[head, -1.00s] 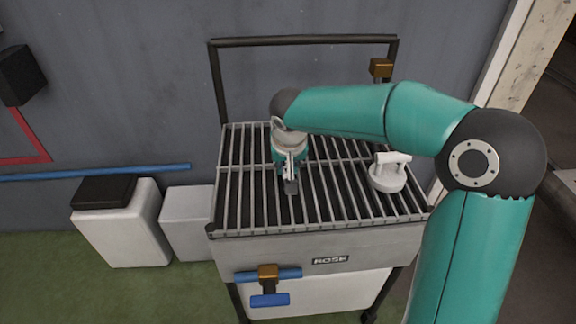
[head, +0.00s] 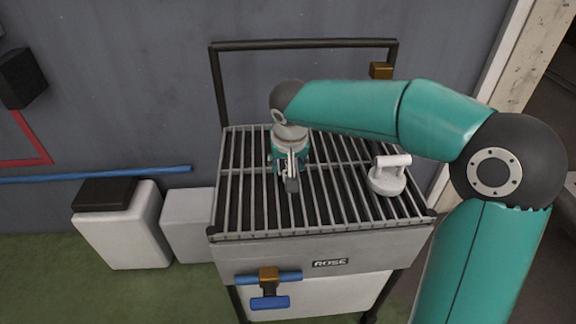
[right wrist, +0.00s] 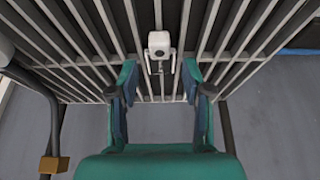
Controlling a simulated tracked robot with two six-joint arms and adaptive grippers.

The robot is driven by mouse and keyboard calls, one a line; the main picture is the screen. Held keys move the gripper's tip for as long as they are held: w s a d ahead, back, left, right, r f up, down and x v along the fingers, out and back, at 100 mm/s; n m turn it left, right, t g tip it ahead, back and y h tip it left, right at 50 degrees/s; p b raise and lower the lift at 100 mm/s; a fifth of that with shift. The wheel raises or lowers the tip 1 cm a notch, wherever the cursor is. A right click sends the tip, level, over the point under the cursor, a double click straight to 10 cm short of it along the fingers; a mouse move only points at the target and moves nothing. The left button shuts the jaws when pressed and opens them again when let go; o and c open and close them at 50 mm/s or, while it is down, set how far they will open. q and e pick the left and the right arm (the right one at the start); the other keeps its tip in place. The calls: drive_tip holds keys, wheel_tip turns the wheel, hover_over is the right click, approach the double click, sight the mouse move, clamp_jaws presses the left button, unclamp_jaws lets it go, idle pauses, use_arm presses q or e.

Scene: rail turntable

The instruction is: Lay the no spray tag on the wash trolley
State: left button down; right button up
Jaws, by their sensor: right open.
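The wash trolley (head: 330,240) stands against the wall, with a slatted metal grate on top. My right gripper (head: 292,184) is over the left-middle part of the grate, pointing down. In the right wrist view its fingers (right wrist: 160,95) are apart with a gap between them. A small white block with thin side prongs (right wrist: 159,43) shows at the slats, beyond the fingertips and in line with the gap. A white round piece with a bar handle (head: 388,180) sits upright on the grate's right side. No lettering shows on either, so I cannot tell which is the no spray tag.
A dark push rail (head: 305,43) with an orange-brown block (head: 381,70) rises behind the grate. A blue-handled fitting (head: 268,288) juts from the trolley's front. White bins (head: 125,230) stand left. My right arm crosses over the grate's right rear.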

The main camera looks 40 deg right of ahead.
drive_tip(key=p+v, duration=0.1)
drive_tip(key=v, duration=0.8)
drive_tip(key=shift+s+d, duration=0.1)
